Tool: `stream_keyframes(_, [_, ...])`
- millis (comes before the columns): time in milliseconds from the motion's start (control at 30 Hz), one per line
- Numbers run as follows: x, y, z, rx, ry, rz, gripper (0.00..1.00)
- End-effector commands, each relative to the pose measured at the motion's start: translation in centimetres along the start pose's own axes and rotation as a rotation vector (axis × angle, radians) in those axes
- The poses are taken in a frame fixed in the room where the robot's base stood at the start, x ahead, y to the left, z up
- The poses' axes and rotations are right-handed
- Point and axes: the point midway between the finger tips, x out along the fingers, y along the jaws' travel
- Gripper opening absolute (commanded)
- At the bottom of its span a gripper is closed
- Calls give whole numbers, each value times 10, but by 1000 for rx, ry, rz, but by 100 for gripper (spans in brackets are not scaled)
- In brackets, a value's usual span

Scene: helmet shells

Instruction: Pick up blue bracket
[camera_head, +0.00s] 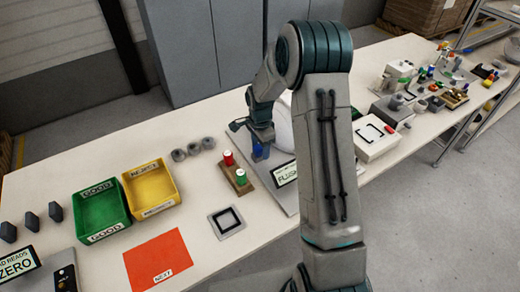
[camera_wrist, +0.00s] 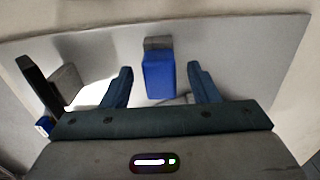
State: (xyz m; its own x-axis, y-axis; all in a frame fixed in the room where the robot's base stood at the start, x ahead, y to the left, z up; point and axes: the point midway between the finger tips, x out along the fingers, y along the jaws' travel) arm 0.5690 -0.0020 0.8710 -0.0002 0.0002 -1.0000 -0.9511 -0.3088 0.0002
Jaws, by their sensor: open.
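The blue bracket (camera_wrist: 158,75) shows in the wrist view between the two fingers of my gripper (camera_wrist: 160,88), with a gap on each side. It stands against a small grey block on a pale grey plate (camera_wrist: 228,60). In the head view the blue bracket (camera_head: 259,153) is a small blue patch just below my gripper (camera_head: 260,140), partly hidden by it. My gripper is open and holds nothing.
A white rounded shell (camera_head: 285,125) is partly hidden behind my arm. A wooden block with red and green buttons (camera_head: 235,175) is close by on the left. Green (camera_head: 101,208) and yellow (camera_head: 150,188) bins and a red mat (camera_head: 158,260) are further left.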

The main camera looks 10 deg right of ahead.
Motion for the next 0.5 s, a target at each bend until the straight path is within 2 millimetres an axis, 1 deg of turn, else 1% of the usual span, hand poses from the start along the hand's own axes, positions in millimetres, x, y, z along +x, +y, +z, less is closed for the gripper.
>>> stream_keyframes(33, [0,0,0,0,0,0,52])
stream_keyframes(67, [0,0,0,0,0,0,43])
stream_keyframes(100, [0,0,0,0,0,0,32])
stream_keyframes(167, [0,0,0,0,0,0,16])
stream_keyframes(200, [0,0,0,0,0,0,12])
stream_keyframes(500, [-1,0,0,0,0,-1,12])
